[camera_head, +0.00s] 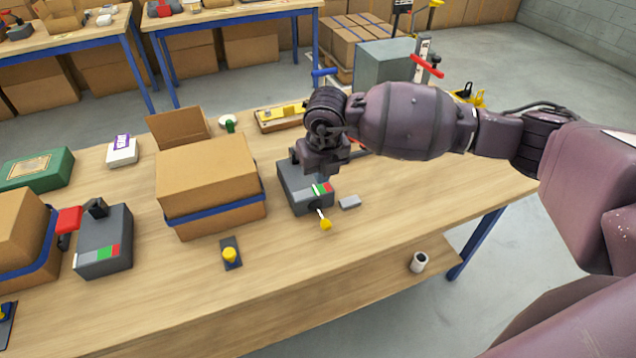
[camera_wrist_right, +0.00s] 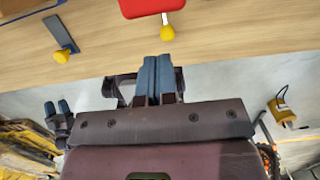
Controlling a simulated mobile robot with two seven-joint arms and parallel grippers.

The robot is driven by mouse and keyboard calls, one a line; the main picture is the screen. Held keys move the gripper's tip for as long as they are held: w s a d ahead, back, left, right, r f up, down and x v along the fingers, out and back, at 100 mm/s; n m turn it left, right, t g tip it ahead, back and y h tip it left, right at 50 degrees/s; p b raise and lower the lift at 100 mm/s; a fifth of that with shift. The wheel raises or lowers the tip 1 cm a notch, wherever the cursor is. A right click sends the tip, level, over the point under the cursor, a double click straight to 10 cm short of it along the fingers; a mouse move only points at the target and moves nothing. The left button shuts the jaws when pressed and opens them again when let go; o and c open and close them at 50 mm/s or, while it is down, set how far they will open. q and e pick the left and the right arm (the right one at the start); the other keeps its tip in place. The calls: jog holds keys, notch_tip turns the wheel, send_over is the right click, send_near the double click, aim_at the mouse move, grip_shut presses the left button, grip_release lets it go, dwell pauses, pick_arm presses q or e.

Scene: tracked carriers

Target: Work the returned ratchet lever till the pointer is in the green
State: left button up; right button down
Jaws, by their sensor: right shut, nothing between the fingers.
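A dark grey box (camera_head: 300,190) stands on the workbench, with a grey, green and red scale strip (camera_head: 322,189) at its front top edge. A stem with a yellow knob (camera_head: 325,224) sticks out of its front. My right gripper (camera_head: 320,168) is over the box and hides part of its top. In the right wrist view its two blue fingers (camera_wrist_right: 158,78) are shut with nothing between them. A red pad (camera_wrist_right: 150,8), probably the lever's handle, shows ahead of the fingertips, apart from them. I cannot make out the pointer. My left gripper (camera_wrist_right: 58,108) seems to show small at the left there.
A second grey box (camera_head: 105,235) with a red-ended lever (camera_head: 68,220) stands at the left. A cardboard carton (camera_head: 208,185) is close left of the middle box. A yellow knob on a dark plate (camera_head: 230,254) and a small grey block (camera_head: 349,202) lie nearby. The bench's right side is clear.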

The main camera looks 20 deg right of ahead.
jog(key=s+r, duration=0.3)
jog(key=r, duration=0.4)
jog(key=shift+d+r, duration=0.2)
jog(key=shift+r, duration=0.05)
dwell(0.9)
